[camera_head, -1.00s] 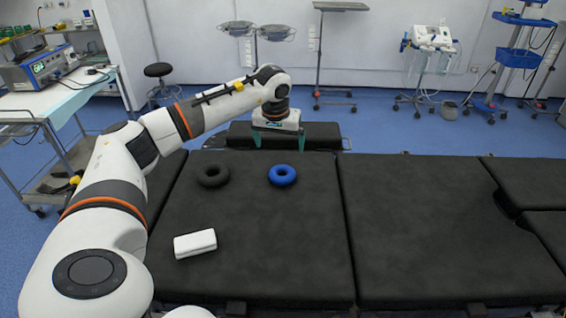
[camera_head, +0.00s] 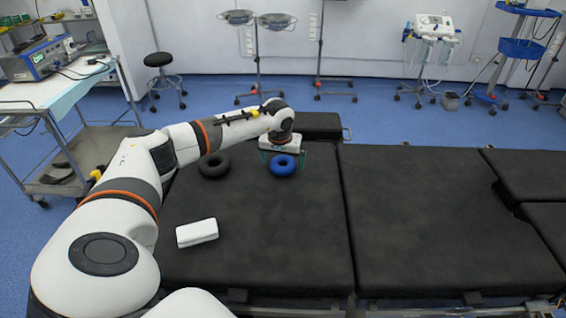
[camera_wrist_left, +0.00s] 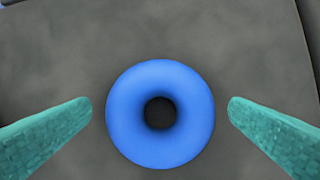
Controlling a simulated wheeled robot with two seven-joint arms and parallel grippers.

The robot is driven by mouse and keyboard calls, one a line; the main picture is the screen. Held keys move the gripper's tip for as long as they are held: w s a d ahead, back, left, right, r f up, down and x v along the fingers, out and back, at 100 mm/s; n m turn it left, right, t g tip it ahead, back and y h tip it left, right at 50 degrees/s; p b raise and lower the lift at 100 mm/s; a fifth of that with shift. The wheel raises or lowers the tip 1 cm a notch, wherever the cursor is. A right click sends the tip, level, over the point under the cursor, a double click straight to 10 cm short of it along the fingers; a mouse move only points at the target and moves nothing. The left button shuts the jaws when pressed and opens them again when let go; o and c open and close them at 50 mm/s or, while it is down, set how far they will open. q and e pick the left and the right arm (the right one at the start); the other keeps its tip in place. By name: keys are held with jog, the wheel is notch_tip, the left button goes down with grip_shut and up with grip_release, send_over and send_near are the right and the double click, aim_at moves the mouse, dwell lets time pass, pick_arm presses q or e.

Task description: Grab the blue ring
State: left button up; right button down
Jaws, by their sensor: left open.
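The blue ring (camera_head: 283,165) lies flat on the black operating table (camera_head: 255,225), towards its far side. My left gripper (camera_head: 283,162) is over the ring, open, with one teal finger to each side of it. In the left wrist view the blue ring (camera_wrist_left: 160,68) is centred between the two fingertips (camera_wrist_left: 160,107), with a gap on both sides. The fingers do not touch it there. My right gripper is not in view.
A black ring (camera_head: 214,165) lies left of the blue ring, close to my left arm. A white block (camera_head: 197,232) lies nearer on the table. The table's right part (camera_head: 430,220) is bare. A cart (camera_head: 65,90) with a blue device stands at the left.

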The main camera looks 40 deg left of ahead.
pick_arm(q)
jog(key=c, duration=1.1)
